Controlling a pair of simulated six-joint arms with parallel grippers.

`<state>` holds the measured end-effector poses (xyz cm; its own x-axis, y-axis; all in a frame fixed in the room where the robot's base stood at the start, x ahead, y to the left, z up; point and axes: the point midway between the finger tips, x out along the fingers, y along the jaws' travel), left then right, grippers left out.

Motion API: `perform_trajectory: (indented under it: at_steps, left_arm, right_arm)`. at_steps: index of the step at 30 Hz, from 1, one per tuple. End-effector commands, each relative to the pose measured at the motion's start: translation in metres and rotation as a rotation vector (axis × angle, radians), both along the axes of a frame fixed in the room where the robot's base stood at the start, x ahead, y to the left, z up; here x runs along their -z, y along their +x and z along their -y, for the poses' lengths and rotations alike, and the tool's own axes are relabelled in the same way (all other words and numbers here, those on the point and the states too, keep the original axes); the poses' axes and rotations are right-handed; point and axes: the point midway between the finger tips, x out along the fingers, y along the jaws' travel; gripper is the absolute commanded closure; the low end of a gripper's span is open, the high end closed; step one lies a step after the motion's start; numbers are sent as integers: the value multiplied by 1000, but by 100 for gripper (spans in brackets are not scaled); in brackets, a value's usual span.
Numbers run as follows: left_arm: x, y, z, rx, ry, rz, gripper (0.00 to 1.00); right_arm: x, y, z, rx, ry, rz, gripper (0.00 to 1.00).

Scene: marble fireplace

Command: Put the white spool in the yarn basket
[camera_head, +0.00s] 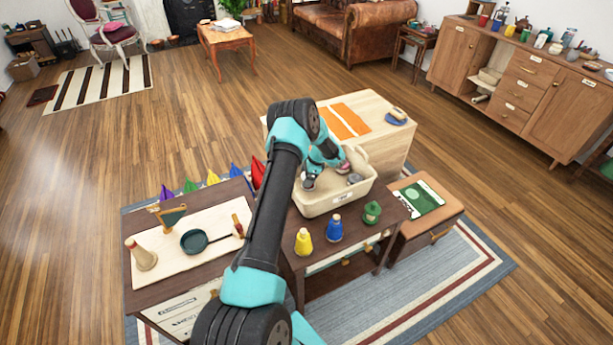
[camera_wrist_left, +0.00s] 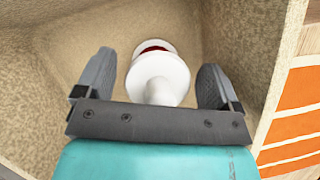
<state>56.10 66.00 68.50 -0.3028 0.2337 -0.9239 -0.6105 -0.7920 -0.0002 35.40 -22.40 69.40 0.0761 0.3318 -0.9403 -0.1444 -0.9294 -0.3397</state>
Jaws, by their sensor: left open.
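The yarn basket (camera_head: 325,205) is a beige, felt-like bin with a white label, standing at the right part of the dark table; its inner wall fills much of the left wrist view (camera_wrist_left: 225,35). The white spool (camera_wrist_left: 160,72) shows in the left wrist view with a round flange, a narrower stem and a bit of red behind it. My left gripper (camera_wrist_left: 157,65) reaches down into the basket. Its fingers are open, one on each side of the spool with gaps. In the head view my arm hides much of the gripper (camera_head: 332,172). My right gripper is out of view.
Yellow (camera_head: 304,241), blue (camera_head: 335,228) and green (camera_head: 372,212) containers stand before the basket. A light wooden block (camera_head: 385,148) with orange strips (camera_head: 350,113) is behind it. A pan (camera_head: 195,240) lies on a white mat (camera_head: 175,262) at left. A stool (camera_head: 450,205) is at right.

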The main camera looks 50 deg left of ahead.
Motion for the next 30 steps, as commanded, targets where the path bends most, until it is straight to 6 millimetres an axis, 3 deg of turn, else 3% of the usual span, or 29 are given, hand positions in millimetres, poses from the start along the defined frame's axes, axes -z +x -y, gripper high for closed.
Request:
perform_trajectory:
  at_steps: [11,24,30]
  left_arm:
    - [-18,6,4,2,1,1,12]
    - [-92,30,22,1,2,2,12]
    - [-111,36,27,0,1,1,12]
  right_arm:
    - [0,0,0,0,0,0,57]
    - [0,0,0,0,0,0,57]
    - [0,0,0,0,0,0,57]
